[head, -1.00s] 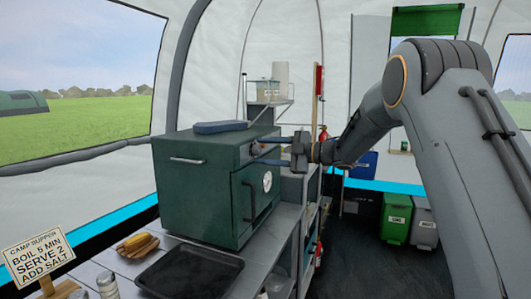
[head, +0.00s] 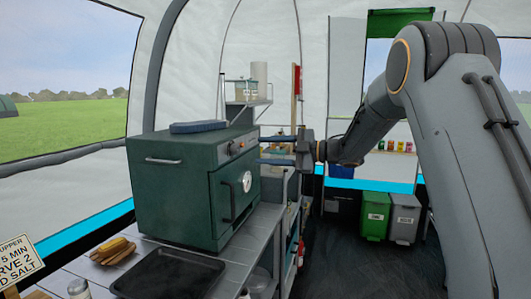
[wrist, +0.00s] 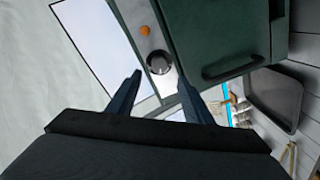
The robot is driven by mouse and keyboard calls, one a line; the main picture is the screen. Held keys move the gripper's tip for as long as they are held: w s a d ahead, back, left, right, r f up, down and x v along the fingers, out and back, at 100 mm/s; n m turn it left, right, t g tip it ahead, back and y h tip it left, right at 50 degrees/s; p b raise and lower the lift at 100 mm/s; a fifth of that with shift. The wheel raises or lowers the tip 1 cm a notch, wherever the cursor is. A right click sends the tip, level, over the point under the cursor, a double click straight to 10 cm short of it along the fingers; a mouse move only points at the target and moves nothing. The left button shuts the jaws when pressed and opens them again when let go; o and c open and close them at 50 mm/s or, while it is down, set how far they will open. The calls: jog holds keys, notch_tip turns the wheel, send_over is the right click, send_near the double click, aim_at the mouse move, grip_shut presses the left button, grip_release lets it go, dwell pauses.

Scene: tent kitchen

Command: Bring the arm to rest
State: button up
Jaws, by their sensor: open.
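My gripper (head: 275,149) is in the middle of the head view, with its two fingers pointing left toward the upper right side of a dark green oven (head: 185,190). In the wrist view my gripper (wrist: 160,90) has its two dark fingers apart with nothing between them. Beyond the fingertips are the oven's control panel, a round dark knob (wrist: 159,62) and an orange light (wrist: 144,30). The fingers appear clear of the oven. My arm reaches in from the right and bends down toward the gripper.
Shelves stand behind the gripper. Green (head: 375,215) and grey (head: 404,217) bins stand on the floor at right. Dark floor is open in front of them.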

jog(key=d+f+m+t+h, duration=0.7)
jog(key=d+m+h, duration=0.5)
jog(key=m, duration=0.3)
jog(key=s+d+f+m+g+h+p, duration=0.15)
jog(key=s+d+f+m+h, duration=0.25)
jog(key=s+f, duration=0.4)
jog(key=s+f+m+g, duration=0.2)
jog(key=s+f+g, duration=0.1)
jog(key=s, duration=0.8)
jog(key=s+f+m+g, duration=0.2)
jog(key=s+f+g, duration=0.1)
jog(key=s, duration=0.9)
jog(key=s+f+m+g, duration=0.3)
jog(key=s+f+g, duration=0.1)
jog(key=s, duration=0.7)
jog(key=shift+s+g, duration=0.3)
jog(key=shift+g, duration=0.25)
jog(key=shift+f, duration=0.1)
